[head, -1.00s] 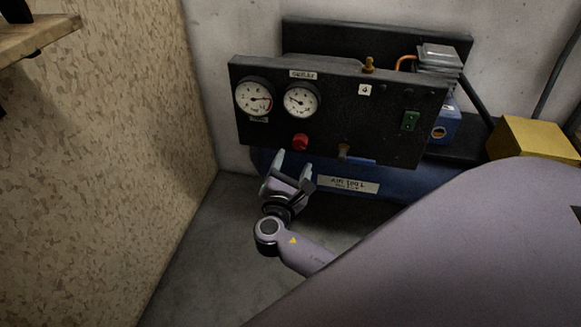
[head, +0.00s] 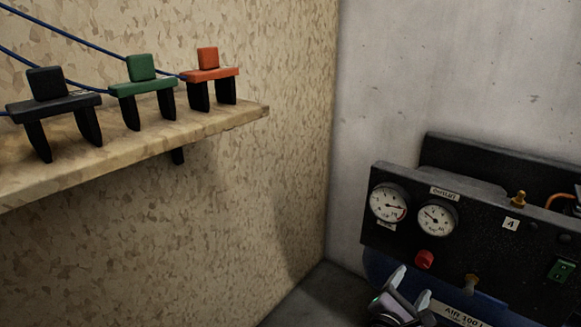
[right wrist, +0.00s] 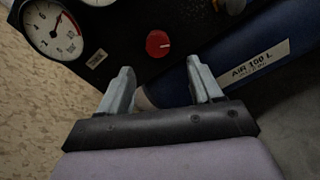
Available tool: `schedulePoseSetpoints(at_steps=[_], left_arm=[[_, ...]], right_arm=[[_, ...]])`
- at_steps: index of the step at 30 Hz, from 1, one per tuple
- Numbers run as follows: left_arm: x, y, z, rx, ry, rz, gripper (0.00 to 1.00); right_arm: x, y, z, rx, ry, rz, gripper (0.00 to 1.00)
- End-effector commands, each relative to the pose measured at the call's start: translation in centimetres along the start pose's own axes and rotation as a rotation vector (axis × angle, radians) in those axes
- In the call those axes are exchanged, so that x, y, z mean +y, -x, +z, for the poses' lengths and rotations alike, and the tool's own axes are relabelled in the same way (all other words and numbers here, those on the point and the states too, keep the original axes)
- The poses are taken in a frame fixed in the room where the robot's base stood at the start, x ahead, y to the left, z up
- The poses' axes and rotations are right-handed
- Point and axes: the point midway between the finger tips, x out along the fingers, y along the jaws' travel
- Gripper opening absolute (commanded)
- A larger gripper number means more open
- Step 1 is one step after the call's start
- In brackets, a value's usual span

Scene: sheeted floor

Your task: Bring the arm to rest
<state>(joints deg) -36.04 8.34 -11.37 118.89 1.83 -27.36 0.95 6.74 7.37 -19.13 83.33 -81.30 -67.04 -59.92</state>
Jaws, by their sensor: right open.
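My right gripper (head: 408,291) is at the bottom of the head view, just below the front of the compressor panel (head: 482,215). Its two grey fingers also show in the right wrist view (right wrist: 160,82). They are spread apart with nothing between them. The red knob (head: 424,259) on the panel lies above the fingers; it also shows in the right wrist view (right wrist: 158,43). I cannot tell whether the fingers touch anything. Most of my right arm is out of the head view. My left gripper is not in view.
Two gauges (head: 389,204) are on the panel, with a green switch (head: 561,270) at its right. A blue tank (right wrist: 210,78) lies below. A wooden shelf (head: 215,124) on the left wall holds black, green and orange stands. Bare floor (head: 318,296) shows in the corner.

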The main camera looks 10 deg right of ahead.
Motion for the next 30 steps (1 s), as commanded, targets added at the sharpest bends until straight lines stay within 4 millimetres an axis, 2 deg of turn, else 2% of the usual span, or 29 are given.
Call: schedulePoseSetpoints(at_steps=[4, 8, 12, 15, 21, 30], left_arm=[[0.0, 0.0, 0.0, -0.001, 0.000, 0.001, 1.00], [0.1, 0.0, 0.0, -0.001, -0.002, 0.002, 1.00], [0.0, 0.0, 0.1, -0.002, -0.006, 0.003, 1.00], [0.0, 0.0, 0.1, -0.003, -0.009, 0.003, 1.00], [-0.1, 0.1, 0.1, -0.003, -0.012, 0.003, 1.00], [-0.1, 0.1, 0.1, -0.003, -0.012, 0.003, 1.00]], right_arm=[[-2.6, 1.3, -0.5, 0.079, -0.166, -0.095, 0.65], [-6.6, 4.0, -1.3, 0.206, -0.456, -0.277, 0.65], [-10.3, 8.1, -2.0, 0.336, -0.783, -0.520, 0.65], [-12.2, 11.6, -2.1, 0.413, -0.992, -0.706, 0.65], [-13.7, 18.1, -1.0, 0.527, -1.296, -1.043, 0.65], [-13.5, 25.5, 2.1, 0.623, -1.521, -1.425, 0.65]])
